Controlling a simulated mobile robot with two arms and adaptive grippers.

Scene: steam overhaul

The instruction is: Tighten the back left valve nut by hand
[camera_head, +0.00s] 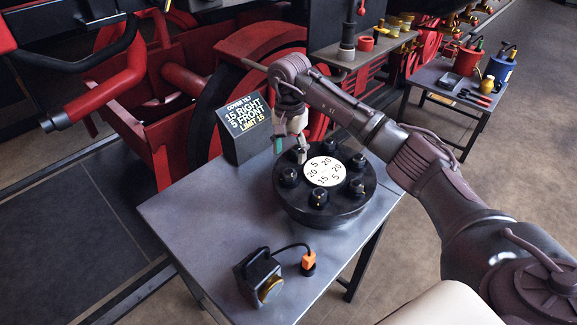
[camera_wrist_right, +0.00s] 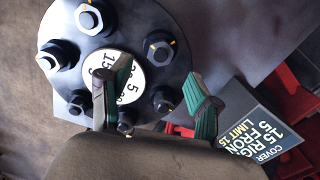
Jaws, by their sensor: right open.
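The round black valve cover (camera_head: 325,215) lies on the grey table, with several black nuts around a white number disc (camera_head: 325,171). My right gripper (camera_head: 290,151) reaches down over the cover's back left edge, pointing at the back left nut, which it partly hides in the head view. In the right wrist view the open fingers (camera_wrist_right: 160,93) have green pads and stand apart. A nut (camera_wrist_right: 163,98) shows between them, near the cover's rim. I cannot tell whether either finger touches it. My left gripper is not in view.
A sign reading 15 right, 5 front, limit 15 (camera_head: 246,127) stands behind the gripper at left. A lamp (camera_head: 260,278) with an orange-tipped cable (camera_head: 308,262) is at the table's front (camera_head: 190,225). Red machinery (camera_head: 180,75) rises behind. A side table (camera_head: 440,85) holds cans and tools.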

